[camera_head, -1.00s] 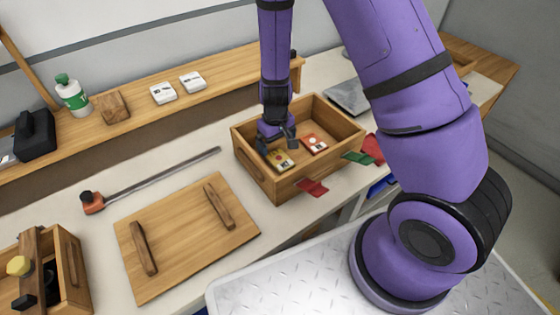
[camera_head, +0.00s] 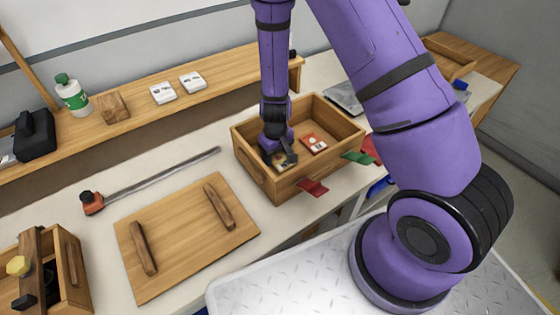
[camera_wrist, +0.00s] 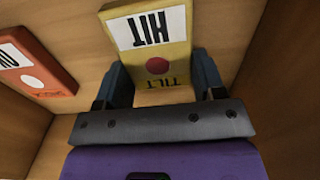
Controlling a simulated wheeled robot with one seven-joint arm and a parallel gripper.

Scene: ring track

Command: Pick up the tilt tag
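A red-orange tag (camera_head: 314,142) lies beside it in the box; it also shows in the wrist view (camera_wrist: 32,68). The box walls stand close around my gripper. A wooden board with two handles (camera_head: 187,240) and a long-handled tool (camera_head: 160,177) lie to the left.

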